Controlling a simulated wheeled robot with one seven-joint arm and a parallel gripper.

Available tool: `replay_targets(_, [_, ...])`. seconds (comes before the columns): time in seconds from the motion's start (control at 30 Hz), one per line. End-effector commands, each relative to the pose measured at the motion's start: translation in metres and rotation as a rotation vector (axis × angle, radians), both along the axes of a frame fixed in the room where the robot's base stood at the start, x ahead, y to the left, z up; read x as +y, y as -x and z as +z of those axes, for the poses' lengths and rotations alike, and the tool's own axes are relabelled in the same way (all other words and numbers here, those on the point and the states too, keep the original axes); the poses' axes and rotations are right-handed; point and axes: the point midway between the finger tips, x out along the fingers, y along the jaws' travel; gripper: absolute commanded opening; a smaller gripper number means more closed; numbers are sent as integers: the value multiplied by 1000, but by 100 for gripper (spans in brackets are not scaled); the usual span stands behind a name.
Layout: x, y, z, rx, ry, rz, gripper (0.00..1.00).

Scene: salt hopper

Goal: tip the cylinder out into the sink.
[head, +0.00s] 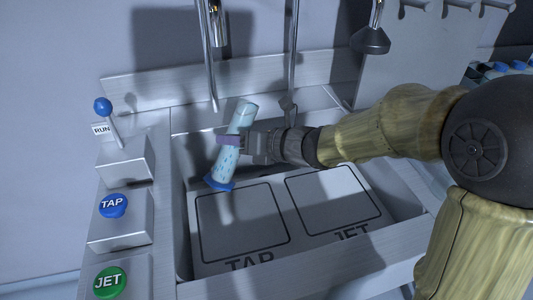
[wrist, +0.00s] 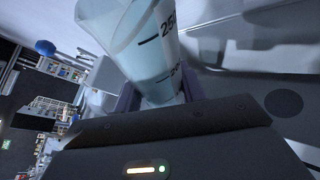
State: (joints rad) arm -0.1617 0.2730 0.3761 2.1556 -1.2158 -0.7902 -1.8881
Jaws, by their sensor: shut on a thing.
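The cylinder (head: 228,160) is a clear, pale blue measuring cylinder with a blue foot, over the left rear part of the sink (head: 330,262). It leans, with its upper end to the right and its foot at the lower left. My gripper (head: 236,141) is shut on its upper middle part. In the wrist view the cylinder (wrist: 145,45) stands up between the fingers, with dark graduation marks and a pale filling or tint; I cannot tell how full it is. The sink floor has two outlined squares marked TAP and JET.
Left of the sink are a RUN lever (head: 104,107), a blue TAP button (head: 113,206) and a green JET button (head: 110,281). Metal pipes (head: 208,60) and a dark nozzle (head: 371,40) hang above the rear. Blue-topped items (head: 503,68) stand at the far right.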

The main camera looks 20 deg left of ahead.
Motion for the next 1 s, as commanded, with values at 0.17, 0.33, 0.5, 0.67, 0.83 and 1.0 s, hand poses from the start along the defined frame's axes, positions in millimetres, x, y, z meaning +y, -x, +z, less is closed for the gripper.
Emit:
replay_targets(0.17, [0, -1, 1, 18, -10, 0, 1])
replay_targets(0.33, [-1, -2, 0, 33, -19, 0, 1])
replay_targets(0.5, [-1, -2, -1, 51, -28, 1, 1])
replay_targets(0.67, [-1, -3, -1, 66, -36, 0, 1])
replay_targets(0.83, [-1, -3, -2, 82, -46, 1, 1])
replay_targets(1.0, [-1, -3, -2, 99, -55, 0, 1])
